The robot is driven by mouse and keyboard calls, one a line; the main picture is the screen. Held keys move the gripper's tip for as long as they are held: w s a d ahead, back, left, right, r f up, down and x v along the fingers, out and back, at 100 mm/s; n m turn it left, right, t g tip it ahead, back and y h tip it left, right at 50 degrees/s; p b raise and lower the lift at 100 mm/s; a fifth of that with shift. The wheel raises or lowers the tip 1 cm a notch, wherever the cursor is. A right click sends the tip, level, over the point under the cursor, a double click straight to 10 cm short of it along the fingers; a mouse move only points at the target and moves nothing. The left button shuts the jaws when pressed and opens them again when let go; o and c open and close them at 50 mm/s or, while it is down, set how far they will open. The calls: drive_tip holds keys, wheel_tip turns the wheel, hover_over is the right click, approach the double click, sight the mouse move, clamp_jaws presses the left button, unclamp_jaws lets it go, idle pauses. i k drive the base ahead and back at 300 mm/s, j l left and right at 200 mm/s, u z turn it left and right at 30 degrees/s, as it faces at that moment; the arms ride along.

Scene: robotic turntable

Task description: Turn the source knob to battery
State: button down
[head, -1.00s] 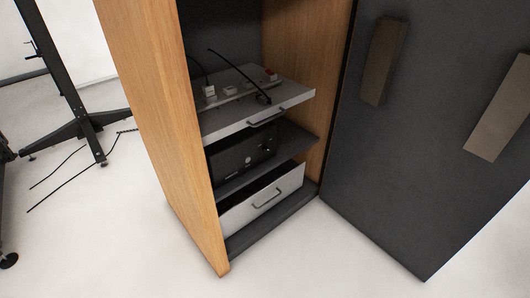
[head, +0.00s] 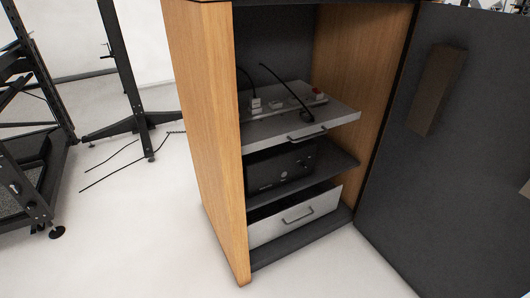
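An open wooden cabinet (head: 208,130) stands in the middle of the head view. On its middle shelf (head: 338,166) sits a black box-shaped device (head: 262,170) with small marks on its front. A small round feature (head: 284,173) shows on that front; it is too small to tell whether it is the source knob or where it points. No battery label can be read. My gripper is not in view.
A grey pull-out shelf (head: 338,117) above the device sticks out, with cables and a red-topped part (head: 319,94). Below is a grey drawer (head: 318,209). The dark door (head: 400,190) stands open at right. Black metal frames (head: 130,75) stand at left. The floor before the cabinet is clear.

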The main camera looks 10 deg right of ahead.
sight(304, 165)
drive_tip(key=i+l, duration=0.15)
drive_tip(key=i, duration=0.25)
drive_tip(key=i+l, duration=0.15)
drive_tip(key=i, duration=0.2)
drive_tip(key=i+l+z, duration=0.1)
drive_tip(key=i, duration=0.3)
